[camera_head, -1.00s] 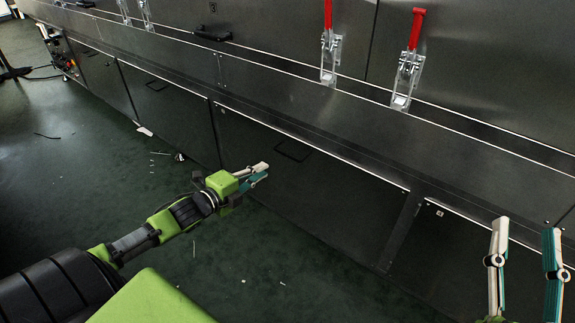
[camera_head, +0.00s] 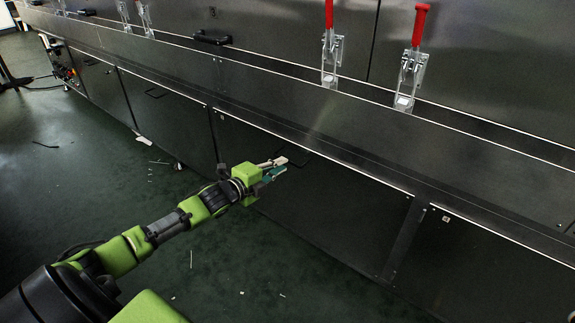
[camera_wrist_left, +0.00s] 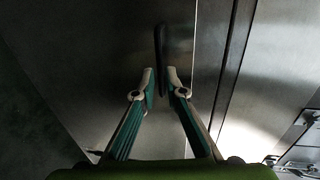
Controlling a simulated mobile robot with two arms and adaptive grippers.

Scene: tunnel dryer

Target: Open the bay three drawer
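A dark drawer front (camera_head: 340,205) with a thin black bar handle (camera_head: 297,153) is before my left gripper (camera_head: 281,167). No label shows which bay it is. In the left wrist view, the handle (camera_wrist_left: 159,45) stands out ahead of the left gripper (camera_wrist_left: 161,72), and its near end lies in line with the gap between the fingertips. The fingers are a little apart, with a narrow gap showing beside the handle. I cannot tell whether they touch it. The drawer front looks closed. My right gripper is out of view.
More dark fronts stand to the left (camera_head: 165,115) and right (camera_head: 490,265). Above runs a metal ledge with red-handled toggle clamps (camera_head: 415,55) and a black pull handle (camera_head: 212,37). The green floor (camera_head: 90,190) is mostly clear, with small scraps.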

